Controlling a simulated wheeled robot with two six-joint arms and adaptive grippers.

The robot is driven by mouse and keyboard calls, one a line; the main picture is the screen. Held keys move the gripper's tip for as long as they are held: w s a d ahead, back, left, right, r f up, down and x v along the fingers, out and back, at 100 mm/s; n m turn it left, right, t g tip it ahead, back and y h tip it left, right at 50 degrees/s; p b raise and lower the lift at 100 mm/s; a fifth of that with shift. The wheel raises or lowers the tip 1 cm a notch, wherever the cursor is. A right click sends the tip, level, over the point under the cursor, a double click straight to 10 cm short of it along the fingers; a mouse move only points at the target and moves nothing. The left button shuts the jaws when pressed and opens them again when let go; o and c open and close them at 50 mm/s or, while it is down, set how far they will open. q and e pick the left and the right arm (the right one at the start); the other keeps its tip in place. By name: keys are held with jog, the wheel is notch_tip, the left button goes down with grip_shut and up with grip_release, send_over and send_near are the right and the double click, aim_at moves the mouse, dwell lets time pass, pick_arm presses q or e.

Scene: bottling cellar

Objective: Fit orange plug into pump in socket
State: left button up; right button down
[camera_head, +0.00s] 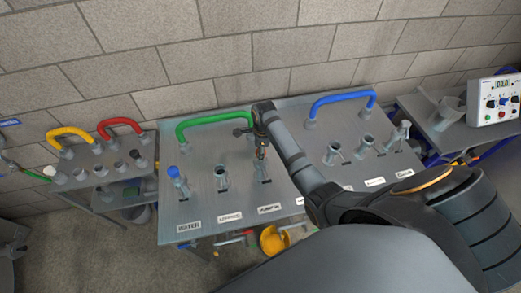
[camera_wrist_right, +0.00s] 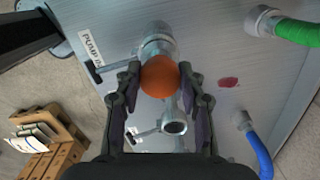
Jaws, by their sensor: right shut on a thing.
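My right gripper (camera_head: 262,132) reaches in from the lower right over the middle table. It is shut on the orange plug (camera_wrist_right: 160,77), whose rounded end shows between the two fingers in the right wrist view. A little orange of the plug also shows below the fingers in the head view (camera_head: 262,153). The pump in socket (camera_head: 264,174), a grey metal fitting with a side lever, is right below the plug. In the right wrist view the socket (camera_wrist_right: 157,41) is partly covered by the plug. I cannot tell whether the plug touches or enters it. My left gripper is not in view.
The socket at WATER (camera_head: 174,180) has a blue plug (camera_head: 173,171); the socket beside it (camera_head: 221,180) looks empty. A green hose (camera_head: 213,117) and a blue hose (camera_head: 343,98) arch behind. A control box (camera_head: 494,102) stands right. A yellow bucket (camera_head: 273,240) is below.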

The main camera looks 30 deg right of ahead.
jog(key=shift+f, duration=0.3)
dwell(0.9)
jog(key=c, duration=0.7)
grip_release()
jog(key=r, duration=1.2)
jog(key=shift+s+d, duration=0.2)
jog(key=shift+s, duration=0.05)
